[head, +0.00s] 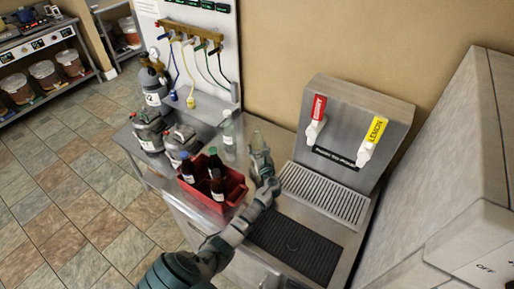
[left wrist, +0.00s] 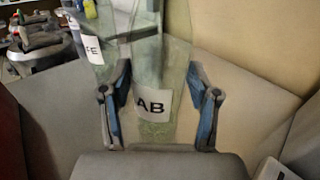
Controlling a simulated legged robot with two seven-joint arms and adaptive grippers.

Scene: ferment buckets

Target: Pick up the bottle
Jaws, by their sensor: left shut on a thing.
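A clear greenish bottle (head: 257,141) stands upright between the fingers of my left gripper (head: 262,164), beside the red crate. In the left wrist view my left gripper (left wrist: 160,90) has a blue-padded finger on each side of this bottle (left wrist: 158,55), which has a white label reading "AB". The gripper is shut on it. The bottle's lower part is hidden by the gripper in the head view. A second clear bottle (head: 229,138) with a white label stands just left of it; it also shows in the left wrist view (left wrist: 95,45). My right gripper is not in view.
A red crate (head: 236,189) holds several dark bottles. Grey jugs (head: 149,131) and a gas cylinder (head: 154,84) stand at the left. A drink dispenser (head: 352,125) with a drip grate (head: 322,194) is at the right. A dark mat (head: 292,245) in front is clear.

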